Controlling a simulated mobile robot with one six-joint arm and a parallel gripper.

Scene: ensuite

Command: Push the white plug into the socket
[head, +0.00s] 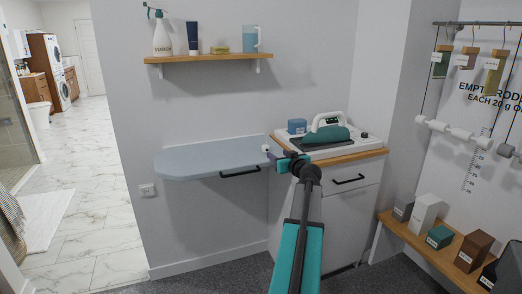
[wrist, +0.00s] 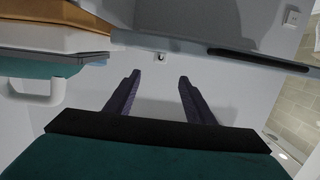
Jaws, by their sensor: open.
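The white plug (wrist: 160,57) is a small pale piece with a dark spot, at the wall ahead of my fingers in the wrist view. What looks like the same piece shows in the head view (head: 265,148), just left of my gripper. My gripper (head: 272,157) has dark purple fingers, which stand apart in the wrist view (wrist: 158,80). The gap between them is empty, and the plug lies beyond the tips. The white wall socket (head: 147,190) is low on the wall at left, below the fold-down board; a white plate at the upper right of the wrist view (wrist: 292,17) looks like it.
The blue-grey board (head: 205,160) with a dark handle (head: 240,172) juts from the wall left of my gripper. A cabinet (head: 345,190) carrying a white and green iron (head: 327,131) stands at right. A wooden shelf (head: 205,59) holds bottles above. Floor is clear below the board.

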